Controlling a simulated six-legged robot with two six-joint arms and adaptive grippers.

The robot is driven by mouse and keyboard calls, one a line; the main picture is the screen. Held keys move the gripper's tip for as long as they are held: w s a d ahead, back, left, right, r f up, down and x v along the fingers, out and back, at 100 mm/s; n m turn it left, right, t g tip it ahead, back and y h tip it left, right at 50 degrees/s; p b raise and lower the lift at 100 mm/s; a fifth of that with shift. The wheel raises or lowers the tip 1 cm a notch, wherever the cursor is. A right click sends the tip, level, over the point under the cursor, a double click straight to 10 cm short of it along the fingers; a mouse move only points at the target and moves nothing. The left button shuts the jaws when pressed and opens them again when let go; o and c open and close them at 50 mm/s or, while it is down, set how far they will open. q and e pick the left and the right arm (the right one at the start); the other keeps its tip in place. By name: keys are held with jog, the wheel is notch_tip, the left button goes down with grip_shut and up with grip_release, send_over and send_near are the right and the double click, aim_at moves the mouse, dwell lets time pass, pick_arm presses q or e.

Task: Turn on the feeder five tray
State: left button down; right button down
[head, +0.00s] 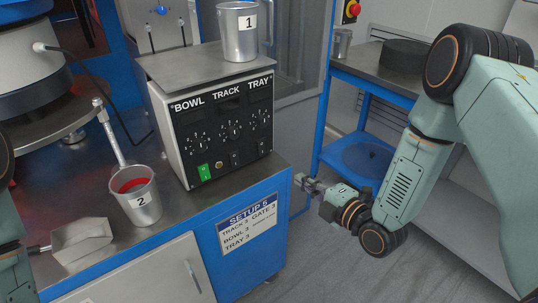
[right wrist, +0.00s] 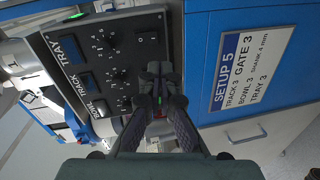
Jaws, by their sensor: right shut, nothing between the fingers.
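The feeder control box (head: 215,128) stands on the bench, labelled BOWL, TRACK and TRAY, with a knob under each label. The BOWL switch (head: 204,171) is lit green. The TRAY switch (head: 262,148) is dark; it also shows in the right wrist view (right wrist: 148,39). My right gripper (head: 301,181) is shut and empty, right of the box and apart from it in the head view. In the right wrist view its fingertips (right wrist: 160,71) overlap the panel beside the TRAY switch. My left arm shows only at the lower left edge; its finger state is unclear.
Cup 1 (head: 239,32) stands on the box's top plate. Cup 2 (head: 138,196), with red inside, and a metal scoop (head: 82,241) are on the left bench. The SETUP 5 label (head: 247,222) is on the bench front. Open floor lies below my right gripper.

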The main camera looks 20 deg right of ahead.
jog(key=r+n, duration=0.1)
jog(key=b, duration=0.5)
send_near(263, 153)
jog(key=x, duration=0.6)
jog(key=shift+w+f, duration=0.1)
jog(key=shift+f, duration=0.05)
jog(key=shift+w+a, duration=0.1)
jog(key=shift+w, duration=0.1)
jog(key=shift+w, duration=0.1)
